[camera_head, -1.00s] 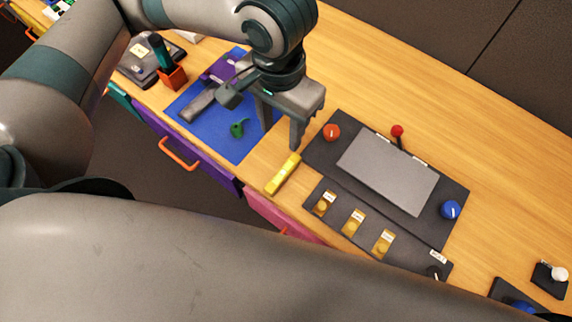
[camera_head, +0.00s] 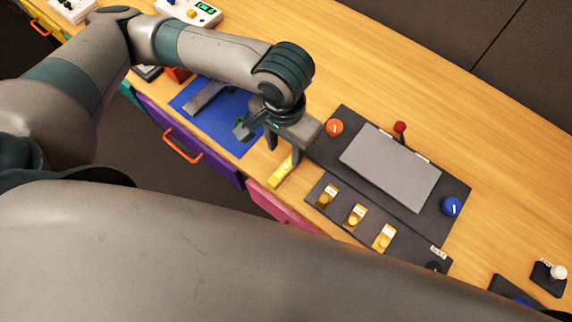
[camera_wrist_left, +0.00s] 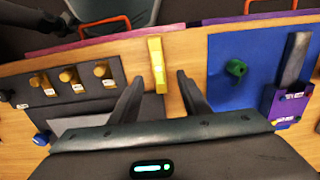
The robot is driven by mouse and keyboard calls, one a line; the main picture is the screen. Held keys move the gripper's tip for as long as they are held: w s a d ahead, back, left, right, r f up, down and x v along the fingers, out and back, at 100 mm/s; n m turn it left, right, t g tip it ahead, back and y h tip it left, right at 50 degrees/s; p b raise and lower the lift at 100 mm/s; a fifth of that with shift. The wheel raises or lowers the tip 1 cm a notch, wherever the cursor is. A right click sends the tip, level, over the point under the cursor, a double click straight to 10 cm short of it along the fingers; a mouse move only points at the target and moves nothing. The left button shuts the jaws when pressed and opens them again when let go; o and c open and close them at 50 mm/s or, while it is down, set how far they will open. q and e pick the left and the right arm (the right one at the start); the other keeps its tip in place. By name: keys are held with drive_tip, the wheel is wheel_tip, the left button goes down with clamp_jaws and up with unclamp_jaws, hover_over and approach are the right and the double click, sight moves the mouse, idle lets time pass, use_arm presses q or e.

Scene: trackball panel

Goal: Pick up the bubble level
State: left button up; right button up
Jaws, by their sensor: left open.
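The bubble level is a yellow bar (camera_head: 281,172) lying on the wooden table, near its front edge, between the blue mat and the dark panel. In the left wrist view the bubble level (camera_wrist_left: 157,63) lies ahead of the fingers, a little left of centre. My left gripper (camera_head: 284,152) is open and empty, with its fingers pointing down close to the level. In the wrist view its two fingers (camera_wrist_left: 160,88) stand apart, and the level's near end shows between their tips. The fingers hide part of the level in the head view. My right gripper does not show.
A dark panel (camera_head: 318,150) with a grey plate, an orange knob, a red-topped lever, a blue knob and yellow switches lies to the right. The blue mat (camera_head: 240,147) holds a green object (camera_wrist_left: 235,68). Drawers with orange handles (camera_head: 183,146) line the front edge.

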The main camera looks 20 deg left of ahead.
sight(286, 166)
use_arm(q)
drive_tip(key=shift+f, duration=0.95)
drive_tip(key=shift+d+f+p, duration=0.15)
drive_tip(key=shift+f+p, duration=0.45)
drive_tip(key=shift+f, duration=2)
clamp_jaws()
